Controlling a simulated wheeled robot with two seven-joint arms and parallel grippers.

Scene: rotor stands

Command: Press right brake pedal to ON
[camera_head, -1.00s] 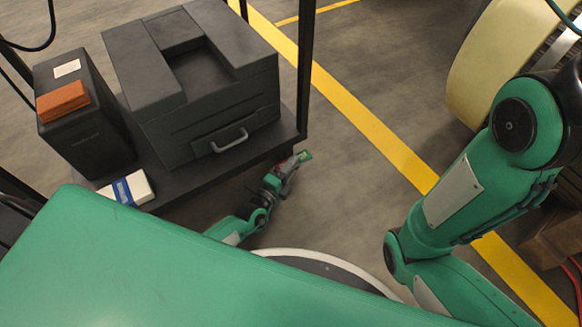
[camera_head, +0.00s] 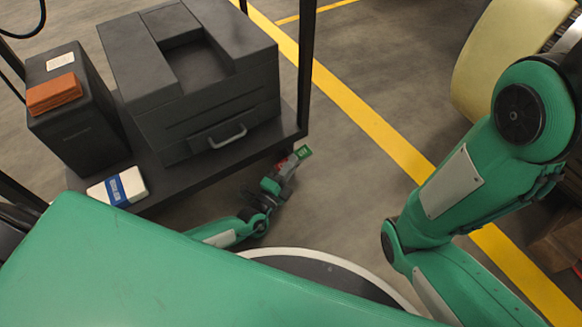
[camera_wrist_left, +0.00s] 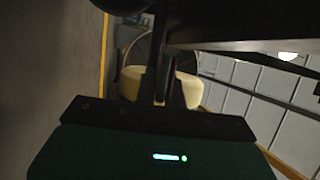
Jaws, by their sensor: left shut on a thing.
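My left gripper (camera_head: 288,168) is low, beside the right front corner of the dark cart's shelf, with its arm coming up from the lower left. A small piece with a green, lettered end (camera_head: 305,151) and a red part (camera_head: 282,163) shows at its fingertips, apparently the right brake pedal. The gripper is shut on it. Whether the pedal is up or down cannot be told. In the left wrist view the dark fingers (camera_wrist_left: 163,75) are close together under a dark edge; the contact is unclear. My right gripper is out of view.
The cart's shelf (camera_head: 190,180) carries a large dark case (camera_head: 220,125), a dark box (camera_head: 75,120) with an orange block (camera_head: 53,94), and a white-and-blue pack (camera_head: 118,187). A dark post rises at its right. Floor is clear right of it, along a yellow line (camera_head: 365,122).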

